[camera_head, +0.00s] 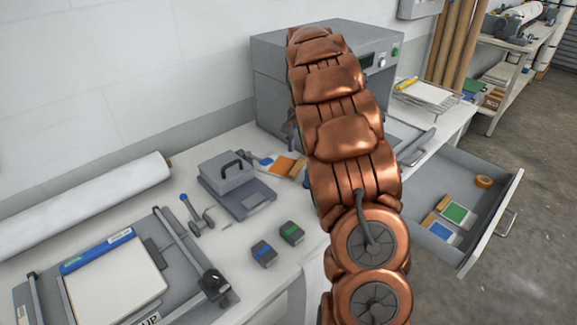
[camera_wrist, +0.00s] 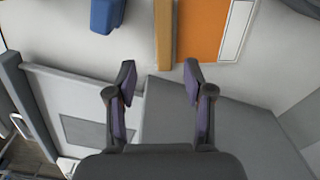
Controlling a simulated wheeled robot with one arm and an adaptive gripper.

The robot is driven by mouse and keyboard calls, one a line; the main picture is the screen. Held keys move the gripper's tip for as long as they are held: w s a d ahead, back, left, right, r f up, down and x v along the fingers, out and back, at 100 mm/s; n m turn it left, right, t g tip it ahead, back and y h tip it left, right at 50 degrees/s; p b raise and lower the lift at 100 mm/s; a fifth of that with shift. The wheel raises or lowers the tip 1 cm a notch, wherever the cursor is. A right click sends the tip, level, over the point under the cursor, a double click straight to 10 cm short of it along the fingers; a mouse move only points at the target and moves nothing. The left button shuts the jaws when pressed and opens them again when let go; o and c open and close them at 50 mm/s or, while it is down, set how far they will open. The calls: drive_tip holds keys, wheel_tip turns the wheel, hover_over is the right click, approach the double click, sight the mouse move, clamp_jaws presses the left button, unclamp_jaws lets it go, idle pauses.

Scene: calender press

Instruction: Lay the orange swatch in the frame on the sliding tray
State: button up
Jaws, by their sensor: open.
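The orange swatch (camera_head: 285,165) lies on the bench beside the press, partly behind my arm. In the wrist view the orange swatch (camera_wrist: 202,30) shows at the top, with a tan strip along its left side and a white strip along its right. My gripper (camera_wrist: 159,78) is open and empty, its fingertips apart and short of the swatch in that picture. In the head view my arm hides most of it. The sliding tray (camera_head: 408,134) sticks out right of my arm, partly hidden. A pale plate with a grey rectangle (camera_wrist: 86,132), apparently the tray, shows lower left; I cannot make out the frame clearly.
The grey press (camera_head: 268,75) stands behind my arm. An open drawer (camera_head: 490,225) holds swatches and a tape roll. A blue object (camera_wrist: 107,14) lies left of the swatch.

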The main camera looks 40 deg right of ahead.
sight(299, 163)
drive_tip(key=shift+w+a+f+p, duration=0.1)
drive_tip(key=shift+f+p, duration=0.55)
drive_tip(key=shift+f, duration=0.75)
drive_tip(key=shift+w+a+f+p, duration=0.1)
drive_tip(key=shift+f+p, duration=0.5)
drive_tip(key=shift+f, duration=0.8)
clamp_jaws()
